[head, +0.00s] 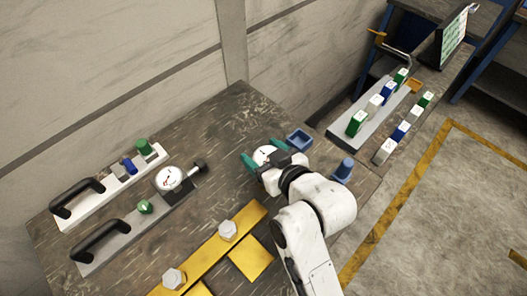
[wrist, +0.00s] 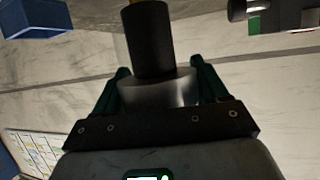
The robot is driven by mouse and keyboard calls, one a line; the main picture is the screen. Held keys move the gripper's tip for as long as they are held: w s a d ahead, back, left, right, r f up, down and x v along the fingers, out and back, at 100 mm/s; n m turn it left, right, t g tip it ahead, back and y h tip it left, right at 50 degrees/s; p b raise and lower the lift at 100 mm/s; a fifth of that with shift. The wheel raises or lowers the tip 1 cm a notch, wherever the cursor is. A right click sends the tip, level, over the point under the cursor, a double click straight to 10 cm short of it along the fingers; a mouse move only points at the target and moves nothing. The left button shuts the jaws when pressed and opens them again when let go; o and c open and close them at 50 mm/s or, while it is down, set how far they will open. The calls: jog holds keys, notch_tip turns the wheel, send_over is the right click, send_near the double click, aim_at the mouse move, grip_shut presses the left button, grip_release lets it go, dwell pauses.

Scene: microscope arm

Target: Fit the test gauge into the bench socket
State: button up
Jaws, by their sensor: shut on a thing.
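My gripper (head: 264,151) is over the middle of the bench, its green fingers closed on both sides of a round gauge with a white face (head: 262,157). In the wrist view the gripper (wrist: 158,88) grips the gauge's metal body (wrist: 158,92), and a thick black stem sticks out from it. A similar white-faced gauge (head: 169,178) sits on a grey plate to the left, with a dark knob beside it. A blue open-topped square holder (head: 299,137) is just right of and beyond my gripper. I cannot tell which piece is the bench socket.
A blue tapered piece (head: 344,168) stands right of my wrist. Two handled plates (head: 124,247) lie at the left. A yellow bar (head: 206,250) with bolts lies in front. A rack of coloured blocks (head: 348,133) is at the right. Bare bench (head: 215,125) lies behind and left of my gripper.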

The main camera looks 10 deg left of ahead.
jog(key=shift+f+b, duration=0.5)
jog(key=shift+f, duration=0.3)
jog(key=o, duration=1.2)
jog(key=shift+c, duration=0.2)
jog(key=b+v, duration=0.1)
jog(key=v, duration=0.9)
jog(key=shift+s+d+r, duration=0.2)
jog(key=shift+s, duration=0.1)
jog(key=shift+f, duration=0.1)
